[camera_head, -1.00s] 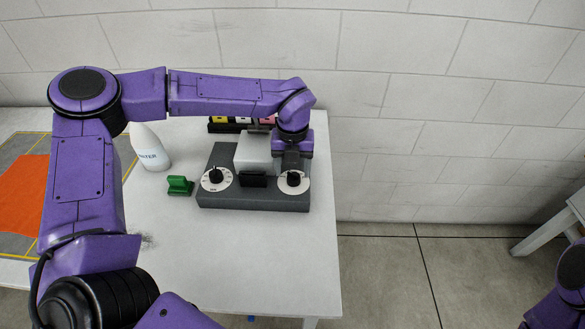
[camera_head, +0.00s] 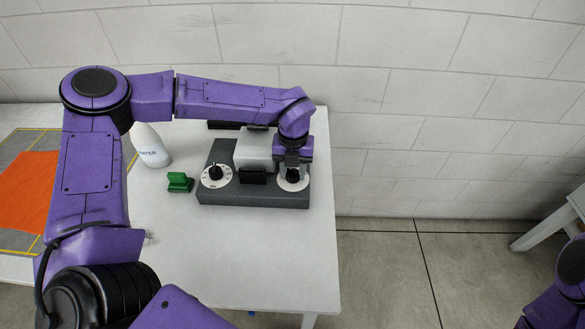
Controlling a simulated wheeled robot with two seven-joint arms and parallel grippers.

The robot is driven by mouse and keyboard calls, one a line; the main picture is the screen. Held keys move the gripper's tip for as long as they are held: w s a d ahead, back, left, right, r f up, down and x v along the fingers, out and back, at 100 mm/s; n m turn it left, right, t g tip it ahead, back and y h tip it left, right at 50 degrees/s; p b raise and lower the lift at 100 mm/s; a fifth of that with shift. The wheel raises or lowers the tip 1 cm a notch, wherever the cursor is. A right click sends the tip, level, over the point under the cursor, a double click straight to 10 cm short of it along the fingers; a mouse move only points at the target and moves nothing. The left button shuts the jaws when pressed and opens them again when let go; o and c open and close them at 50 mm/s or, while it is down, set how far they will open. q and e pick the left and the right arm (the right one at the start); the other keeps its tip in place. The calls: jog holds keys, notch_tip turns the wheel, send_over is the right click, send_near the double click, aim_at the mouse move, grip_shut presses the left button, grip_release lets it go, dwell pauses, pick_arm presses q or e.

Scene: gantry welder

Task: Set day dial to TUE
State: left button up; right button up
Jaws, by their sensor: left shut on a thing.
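A dark grey box (camera_head: 252,194) stands on the white table and carries two white dials with black knobs. The left dial (camera_head: 216,174) is uncovered, its knob standing up in the middle; its lettering is too small to read. The right dial (camera_head: 301,184) is partly covered by my left gripper (camera_head: 292,173), which points down over it and is shut on its black knob. Which dial is the day dial I cannot tell. My right gripper is out of view; only part of my right arm shows at the lower right edge.
A white block (camera_head: 254,149) and a black piece (camera_head: 253,176) sit between the dials. A green block (camera_head: 180,182) and a white bottle (camera_head: 151,148) stand left of the box. An orange sheet (camera_head: 28,195) lies far left. The table's front is clear.

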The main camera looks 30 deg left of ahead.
aim_at(293, 170)
pick_arm(q)
jog(key=m+p, duration=0.1)
jog(key=m, duration=0.2)
jog(key=shift+r+p, duration=0.15)
jog(key=shift+p, duration=0.2)
jog(key=shift+m+p, duration=0.5)
jog(key=shift+m, duration=0.6)
jog(key=o, duration=1)
jog(key=shift+o, duration=0.2)
notch_tip(293, 170, up, 10)
jog(key=shift+f+b, duration=0.25)
jog(key=shift+b, duration=0.95)
jog(key=shift+r, duration=0.35)
